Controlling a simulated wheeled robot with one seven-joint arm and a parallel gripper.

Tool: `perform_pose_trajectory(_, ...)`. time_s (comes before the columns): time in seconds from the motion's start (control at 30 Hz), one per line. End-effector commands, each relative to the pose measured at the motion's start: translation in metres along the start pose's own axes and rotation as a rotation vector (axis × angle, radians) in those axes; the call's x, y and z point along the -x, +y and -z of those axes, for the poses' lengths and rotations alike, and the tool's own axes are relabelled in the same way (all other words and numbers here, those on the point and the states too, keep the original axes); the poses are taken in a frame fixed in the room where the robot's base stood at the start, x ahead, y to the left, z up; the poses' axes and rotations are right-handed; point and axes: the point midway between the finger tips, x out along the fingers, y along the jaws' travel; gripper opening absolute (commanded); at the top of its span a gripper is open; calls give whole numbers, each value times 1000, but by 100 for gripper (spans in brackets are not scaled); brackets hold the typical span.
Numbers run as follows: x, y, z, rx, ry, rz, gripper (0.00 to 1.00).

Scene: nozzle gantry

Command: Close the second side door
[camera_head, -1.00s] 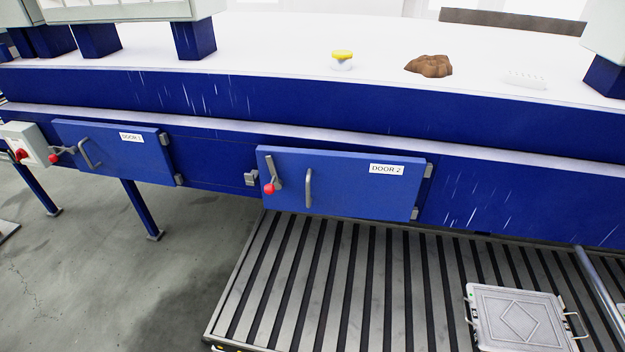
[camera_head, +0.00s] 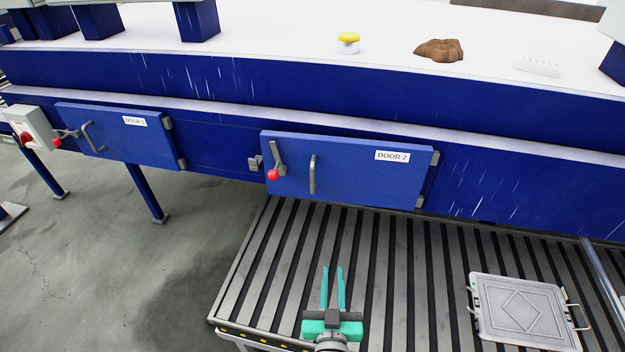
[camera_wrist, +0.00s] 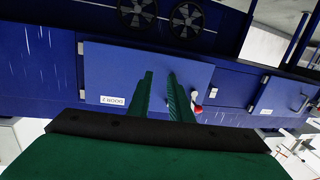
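Door 2 (camera_head: 360,172) is a blue panel labelled "DOOR 2" on the side of the blue gantry, hinged at its right edge. Its left edge stands slightly out from the frame, beside the latch catch (camera_head: 255,163). It has a grey bar handle (camera_head: 312,174) and a lever with a red knob (camera_head: 273,174). My gripper (camera_head: 333,270) is below and in front of the door, with its teal fingers apart and empty. In the wrist view, the gripper fingers (camera_wrist: 160,88) overlap the upside-down door 2 (camera_wrist: 110,72) and hide its bar handle; the red knob shows beside them.
Door 1 (camera_head: 125,135), with its own handle and lever, is to the left. A slatted roller conveyor (camera_head: 400,240) lies under door 2. A grey case (camera_head: 522,310) sits on its right part.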

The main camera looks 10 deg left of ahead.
Motion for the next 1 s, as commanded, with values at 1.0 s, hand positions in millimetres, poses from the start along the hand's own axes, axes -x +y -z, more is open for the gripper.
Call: perform_pose_trajectory(1.0, -172, -54, 134, -46, 79, 101, 19)
